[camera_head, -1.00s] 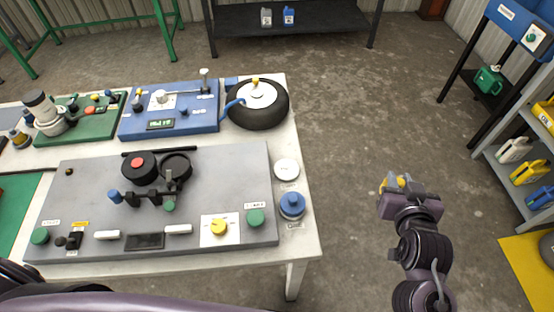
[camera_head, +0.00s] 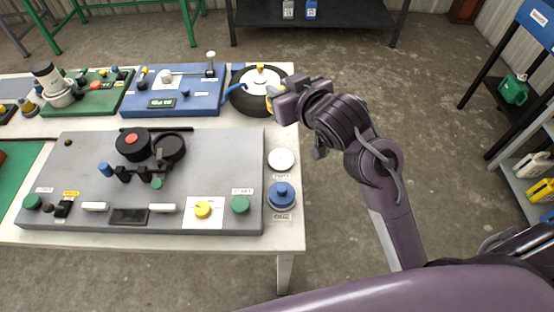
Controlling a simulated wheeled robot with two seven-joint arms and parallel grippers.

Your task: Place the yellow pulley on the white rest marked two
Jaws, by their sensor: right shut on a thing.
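My right gripper (camera_head: 279,104) is over the right edge of the bench, beside the black tyre. It is shut on a small yellow thing (camera_head: 271,99), which appears to be the yellow pulley; the gripper hides most of it. A round white rest (camera_head: 281,159) with a bare top stands at the bench's right side, below the gripper in the picture. In front of it a blue pulley (camera_head: 282,191) sits on another rest. Small labels lie by both rests, but I cannot read their marks clearly. My left gripper is not in view.
A grey panel (camera_head: 90,165) with knobs and two dark wheels fills the bench's front. Behind it are a blue board (camera_head: 185,85), a green board (camera_head: 95,105) and the tyre (camera_head: 248,101). The floor right of the bench is clear up to the shelves.

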